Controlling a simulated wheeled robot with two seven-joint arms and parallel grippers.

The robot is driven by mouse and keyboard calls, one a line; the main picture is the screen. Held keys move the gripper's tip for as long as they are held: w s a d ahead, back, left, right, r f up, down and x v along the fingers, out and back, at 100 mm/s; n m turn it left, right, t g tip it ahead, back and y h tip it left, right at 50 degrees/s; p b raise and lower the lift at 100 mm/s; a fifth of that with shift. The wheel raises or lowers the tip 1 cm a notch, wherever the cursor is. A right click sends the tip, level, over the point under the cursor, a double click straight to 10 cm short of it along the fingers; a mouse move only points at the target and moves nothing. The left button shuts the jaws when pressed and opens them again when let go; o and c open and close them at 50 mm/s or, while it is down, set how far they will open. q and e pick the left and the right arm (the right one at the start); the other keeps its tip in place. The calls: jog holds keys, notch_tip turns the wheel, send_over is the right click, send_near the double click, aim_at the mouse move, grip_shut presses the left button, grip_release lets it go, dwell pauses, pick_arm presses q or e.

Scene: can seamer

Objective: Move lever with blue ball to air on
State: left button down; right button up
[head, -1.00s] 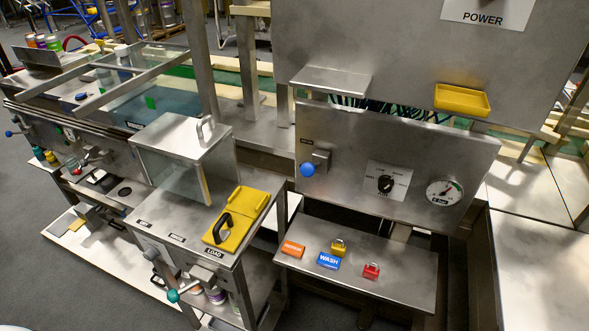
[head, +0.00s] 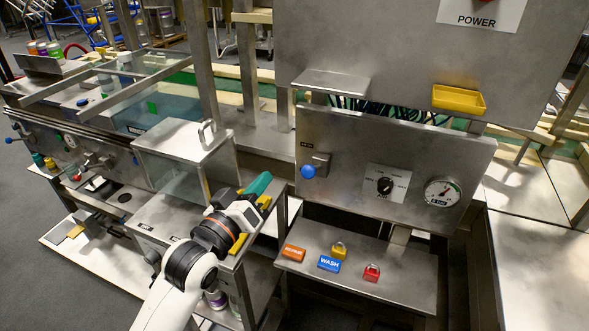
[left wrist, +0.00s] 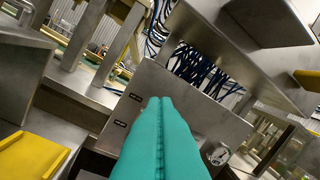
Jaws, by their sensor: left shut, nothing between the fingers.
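The lever's blue ball (head: 308,171) sits at the left of the upright grey panel (head: 345,125), beside a small metal mount (head: 322,160). My left gripper (head: 261,184) has teal fingers. It is shut and empty, to the left of the blue ball and apart from it, above the load table. In the left wrist view the shut fingers (left wrist: 158,115) point toward a metal panel with two small dark labels. The blue ball cannot be seen there. My right gripper is not in view.
A clear-sided box (head: 185,160) with a metal lid stands left of my gripper. My left arm covers most of the yellow load plate. Orange and blue WASH (head: 329,263) blocks, a yellow padlock and a red padlock (head: 372,272) lie on the lower shelf. A dial and gauge (head: 443,192) are farther right.

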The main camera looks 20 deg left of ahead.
aim_at(314, 170)
pick_arm(q)
jog(key=w+d+f+p, duration=0.2)
jog(key=w+d, duration=0.1)
jog(key=w, duration=0.6)
jog(key=shift+w+d+f, duration=0.15)
jog(key=shift+d+f, duration=0.15)
jog(key=shift+f, duration=0.05)
